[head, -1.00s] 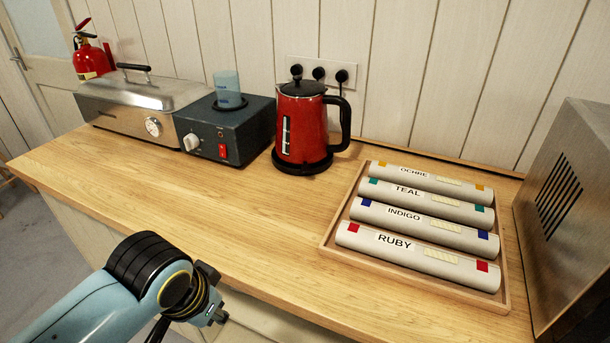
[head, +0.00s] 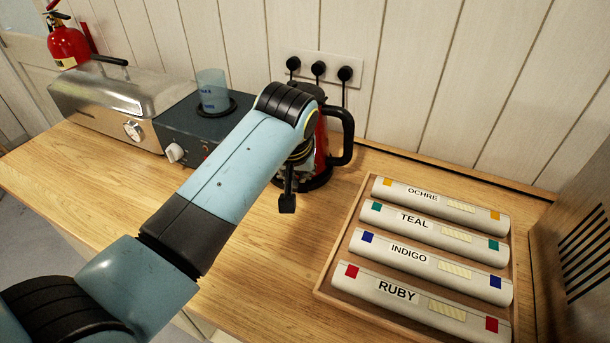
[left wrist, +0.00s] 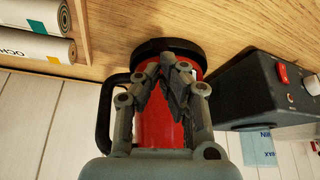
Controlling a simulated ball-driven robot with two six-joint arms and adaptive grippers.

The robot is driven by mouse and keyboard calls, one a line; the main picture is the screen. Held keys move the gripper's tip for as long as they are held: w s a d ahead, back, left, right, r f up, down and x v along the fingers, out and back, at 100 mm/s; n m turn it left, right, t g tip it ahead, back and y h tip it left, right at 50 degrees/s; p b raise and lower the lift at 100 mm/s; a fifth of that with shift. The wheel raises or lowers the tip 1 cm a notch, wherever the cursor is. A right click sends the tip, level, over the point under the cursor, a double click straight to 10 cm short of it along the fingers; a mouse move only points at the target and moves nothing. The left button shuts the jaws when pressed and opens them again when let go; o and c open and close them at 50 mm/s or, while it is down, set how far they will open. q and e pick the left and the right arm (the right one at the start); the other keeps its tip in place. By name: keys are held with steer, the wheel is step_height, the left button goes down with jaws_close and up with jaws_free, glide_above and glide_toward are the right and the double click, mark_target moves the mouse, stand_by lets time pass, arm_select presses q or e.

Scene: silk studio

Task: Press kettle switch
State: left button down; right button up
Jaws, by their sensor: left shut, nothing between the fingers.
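The red kettle (head: 322,146) with its black handle stands on its black base on the counter by the wall. My left arm covers most of it in the head view. It also shows in the left wrist view (left wrist: 152,128), upside down, with the black base at the top. My left gripper (head: 287,203) is in front of the kettle, shut and empty. In the left wrist view its fingers (left wrist: 168,64) lie across the kettle's body near the base. I cannot tell whether they touch it. I cannot make out the kettle's switch. My right gripper is out of view.
A dark box (head: 180,128) with a blue cup (head: 212,90) stands left of the kettle; its red switch (left wrist: 283,74) shows. A tray (head: 327,270) of labelled rolls lies to the right. Plugs fill a wall socket (head: 318,70) behind. The counter's front left is clear.

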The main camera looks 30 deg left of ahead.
arm_select(q)
glide_above(303, 189)
steer(key=s, duration=0.2)
steer(key=f, duration=0.3)
steer(key=shift+s+d+f, duration=0.2)
steer(key=shift+d+f, duration=0.2)
steer(key=shift+b+x, duration=1)
steer(key=shift+b, duration=0.05)
steer(key=shift+w+f+b, duration=0.1)
steer(key=shift+f+b, duration=0.2)
steer(key=shift+b, duration=0.05)
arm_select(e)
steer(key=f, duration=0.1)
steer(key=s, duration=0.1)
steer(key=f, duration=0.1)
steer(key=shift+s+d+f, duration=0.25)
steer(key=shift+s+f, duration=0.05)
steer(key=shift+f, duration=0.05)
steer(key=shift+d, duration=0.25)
